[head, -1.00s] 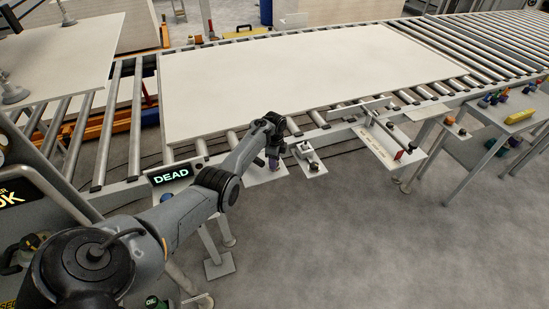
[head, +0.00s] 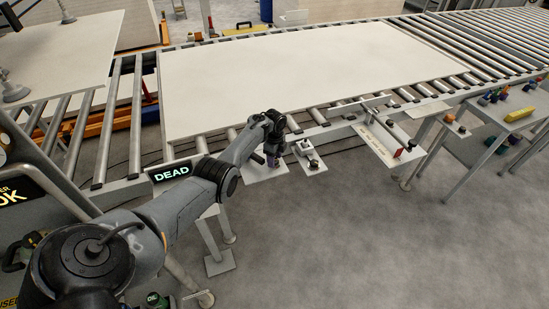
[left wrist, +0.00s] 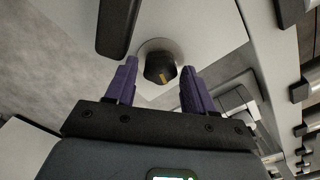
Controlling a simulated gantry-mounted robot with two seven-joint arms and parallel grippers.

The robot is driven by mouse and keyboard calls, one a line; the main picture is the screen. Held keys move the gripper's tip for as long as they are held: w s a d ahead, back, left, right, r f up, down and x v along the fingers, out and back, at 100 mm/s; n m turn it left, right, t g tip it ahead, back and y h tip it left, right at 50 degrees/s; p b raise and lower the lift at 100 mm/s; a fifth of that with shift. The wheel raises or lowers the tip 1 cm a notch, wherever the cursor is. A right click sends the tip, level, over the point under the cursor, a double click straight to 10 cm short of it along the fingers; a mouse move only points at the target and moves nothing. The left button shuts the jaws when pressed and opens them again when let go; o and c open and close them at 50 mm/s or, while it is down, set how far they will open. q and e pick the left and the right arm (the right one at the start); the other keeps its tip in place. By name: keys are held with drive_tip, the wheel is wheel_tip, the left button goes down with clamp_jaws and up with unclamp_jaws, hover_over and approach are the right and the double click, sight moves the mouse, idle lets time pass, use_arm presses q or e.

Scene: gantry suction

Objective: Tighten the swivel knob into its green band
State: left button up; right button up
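My left gripper (head: 273,161) points down over a small grey plate (head: 259,176) at the front edge of the roller conveyor. In the left wrist view its two purple fingers (left wrist: 160,68) are apart. A dark, round-based knob (left wrist: 158,72) with a yellow mark on its top shows between and just beyond the fingertips. I see no finger touching it. In the head view the gripper hides the knob. I cannot make out a green band in either view. My right gripper is not in view.
A large pale panel (head: 300,75) lies on the rollers behind the gripper. A small bracket (head: 309,158) stands close to its right, with a larger shelf (head: 391,142) farther right. A black bar (left wrist: 117,25) shows near the knob. A DEAD display (head: 171,174) stands left.

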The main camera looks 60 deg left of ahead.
use_arm(q)
drive_tip(key=shift+o, duration=0.9)
wheel_tip(320, 180, up, 11)
drive_tip(key=p, duration=0.4)
drive_tip(key=shift+f, duration=0.1)
